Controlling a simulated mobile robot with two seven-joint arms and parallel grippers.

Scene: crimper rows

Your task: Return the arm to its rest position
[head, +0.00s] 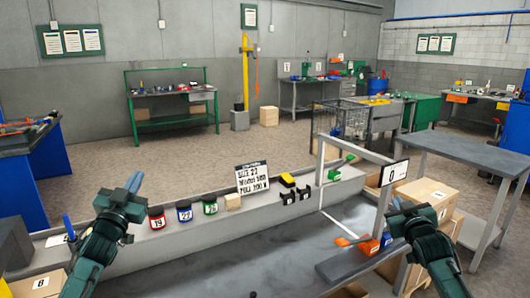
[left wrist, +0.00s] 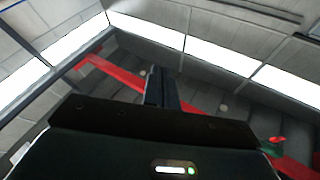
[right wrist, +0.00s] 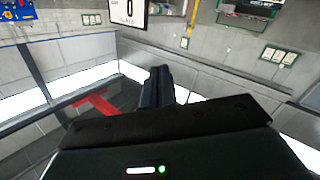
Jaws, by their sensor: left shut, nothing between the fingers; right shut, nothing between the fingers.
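My left gripper (head: 134,183) is raised at the left of the head view, pointing up, above the near side of the grey bench. In the left wrist view its fingers (left wrist: 155,88) are together with nothing between them. My right gripper (head: 398,204) is raised at the right of the head view, in front of the cardboard boxes. In the right wrist view its fingers (right wrist: 160,86) are also together and empty. Both wrist cameras look up toward walls and ceiling.
The grey bench (head: 150,250) carries red, blue and green jars (head: 184,211), a sign card (head: 251,177) and an orange-handled tool (head: 352,241). A frame with a "0" sign (head: 394,173) stands near my right gripper. Cardboard boxes (head: 427,194) and a grey table (head: 470,152) are at right.

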